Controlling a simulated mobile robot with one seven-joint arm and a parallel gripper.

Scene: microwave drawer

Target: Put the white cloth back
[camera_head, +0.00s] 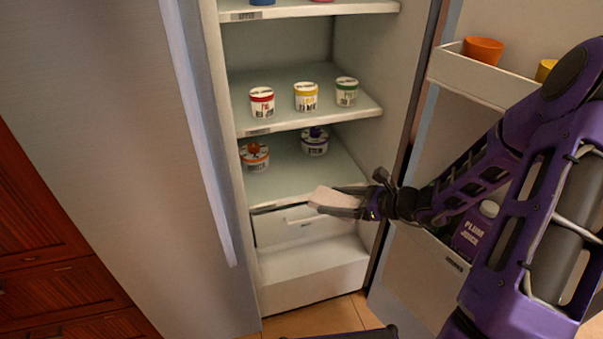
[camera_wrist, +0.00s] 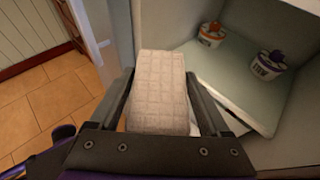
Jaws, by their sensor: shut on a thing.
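The white cloth (camera_head: 333,198) is a pale folded block, held between the fingers of my gripper (camera_head: 340,201) in front of the open fridge. In the wrist view the cloth (camera_wrist: 159,90) shows a grid pattern and sticks out beyond the fingertips of my gripper (camera_wrist: 162,100), which is shut on it. The cloth is at about the height of the lowest shelf's front edge, near the white drawer (camera_head: 283,227) below. The drawer's front is partly hidden behind my gripper.
The lowest shelf (camera_head: 290,178) holds an orange-labelled tub (camera_head: 255,157) and a purple-labelled tub (camera_head: 315,142). Several tubs stand on the shelf above. The open fridge door at right carries a plum juice bottle (camera_head: 474,230) and an orange cup (camera_head: 483,49). Tiled floor lies below.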

